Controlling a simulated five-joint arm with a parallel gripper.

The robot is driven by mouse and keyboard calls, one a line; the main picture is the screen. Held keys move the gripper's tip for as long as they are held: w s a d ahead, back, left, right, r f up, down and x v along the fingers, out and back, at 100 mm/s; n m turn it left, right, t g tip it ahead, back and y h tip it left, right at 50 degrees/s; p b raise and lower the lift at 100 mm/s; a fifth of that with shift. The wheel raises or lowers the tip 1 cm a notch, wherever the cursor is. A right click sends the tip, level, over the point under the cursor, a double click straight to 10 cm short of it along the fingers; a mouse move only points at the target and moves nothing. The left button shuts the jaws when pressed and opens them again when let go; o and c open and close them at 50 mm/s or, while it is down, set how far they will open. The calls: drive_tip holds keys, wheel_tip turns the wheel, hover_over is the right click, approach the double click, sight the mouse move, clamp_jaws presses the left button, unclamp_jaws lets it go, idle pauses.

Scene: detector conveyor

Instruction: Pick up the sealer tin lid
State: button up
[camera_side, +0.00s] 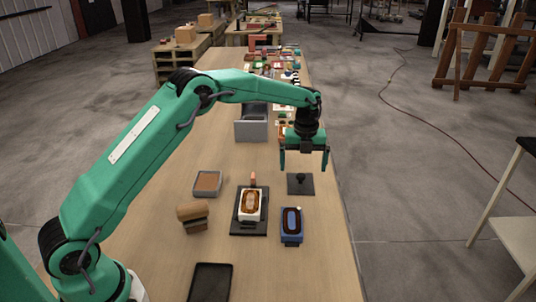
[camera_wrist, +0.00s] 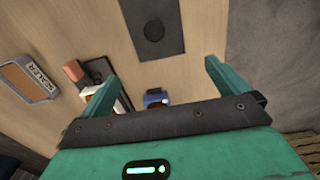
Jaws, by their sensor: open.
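A dark grey square plate with a round black knob (camera_side: 301,190) lies flat on the table; it looks like the lid. In the wrist view the plate (camera_wrist: 150,10) is at the top, beyond my fingertips, with the knob in its middle. My gripper (camera_side: 304,160) is open and empty, pointing down above the plate, with its fingers apart on either side of the knob in the side view. A shallow grey-rimmed tin with a brown top (camera_side: 207,183) sits to the left; in the wrist view the tin (camera_wrist: 28,82) is marked SEALER.
A white dish on a black base (camera_side: 250,207) and a blue container (camera_side: 291,226) stand in front of the plate. A brown block (camera_side: 193,212) and a black tray (camera_side: 210,282) are at front left. A grey bin (camera_side: 250,130) and several small objects stand farther back. The table's right edge is close.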

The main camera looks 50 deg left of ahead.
sight(301, 189)
drive_tip(key=shift+f, duration=0.1)
drive_tip(key=shift+f, duration=1.25)
drive_tip(key=shift+w+a+f, duration=0.1)
drive_tip(key=shift+f, duration=2.5)
drive_tip(key=shift+c, duration=0.2)
drive_tip(key=c, duration=0.9)
